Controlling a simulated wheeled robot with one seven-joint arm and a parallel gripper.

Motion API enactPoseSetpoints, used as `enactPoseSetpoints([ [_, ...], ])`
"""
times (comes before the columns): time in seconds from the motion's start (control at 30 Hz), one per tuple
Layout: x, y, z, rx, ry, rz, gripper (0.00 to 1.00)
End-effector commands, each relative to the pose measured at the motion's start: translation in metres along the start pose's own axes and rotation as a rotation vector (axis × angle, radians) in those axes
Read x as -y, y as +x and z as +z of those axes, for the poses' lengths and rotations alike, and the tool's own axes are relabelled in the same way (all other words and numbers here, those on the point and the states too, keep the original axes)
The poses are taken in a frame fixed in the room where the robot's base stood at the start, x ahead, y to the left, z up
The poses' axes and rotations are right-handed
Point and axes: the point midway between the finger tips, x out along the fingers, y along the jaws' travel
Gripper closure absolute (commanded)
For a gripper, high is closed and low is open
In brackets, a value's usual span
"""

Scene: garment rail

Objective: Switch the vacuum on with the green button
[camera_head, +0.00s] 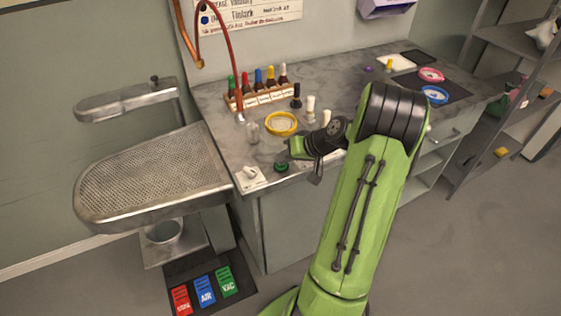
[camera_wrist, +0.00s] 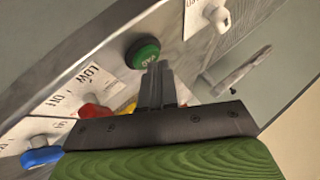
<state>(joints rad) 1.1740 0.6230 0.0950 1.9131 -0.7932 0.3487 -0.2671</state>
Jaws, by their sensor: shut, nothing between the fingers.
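The round green button (camera_wrist: 143,53), marked VAC on its face, sits on the workbench's front edge panel in the wrist view. In the head view a green button (camera_head: 281,167) shows at the bench's front edge, beside my wrist. My gripper (camera_wrist: 157,68) has its dark fingers together and empty. In the wrist view the fingertips lie just below the button's lower right rim; I cannot tell whether they touch it. In the head view my wrist hides part of the bench edge, and the fingertips are hard to make out.
White (camera_wrist: 216,16), red (camera_wrist: 94,111) and blue (camera_wrist: 41,156) knobs sit near the button. A perforated ironing board (camera_head: 150,175) stands left of the bench. Colored pedals, including a green VAC pedal (camera_head: 229,281), lie on the floor. Bottles (camera_head: 258,80) and a yellow-rimmed dish (camera_head: 281,123) stand on the bench.

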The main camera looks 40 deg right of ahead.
Motion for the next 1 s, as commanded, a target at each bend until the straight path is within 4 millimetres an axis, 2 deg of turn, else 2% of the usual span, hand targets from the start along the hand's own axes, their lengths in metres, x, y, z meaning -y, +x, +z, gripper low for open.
enactPoseSetpoints([
  [0.27, 0.002, -0.003, -0.002, 0.0, 0.0, 0.001, 1.0],
  [0.77, 0.031, -0.043, -0.032, -0.003, -0.002, 0.0, 1.0],
  [1.0, 0.031, -0.043, -0.031, -0.003, -0.001, 0.0, 1.0],
])
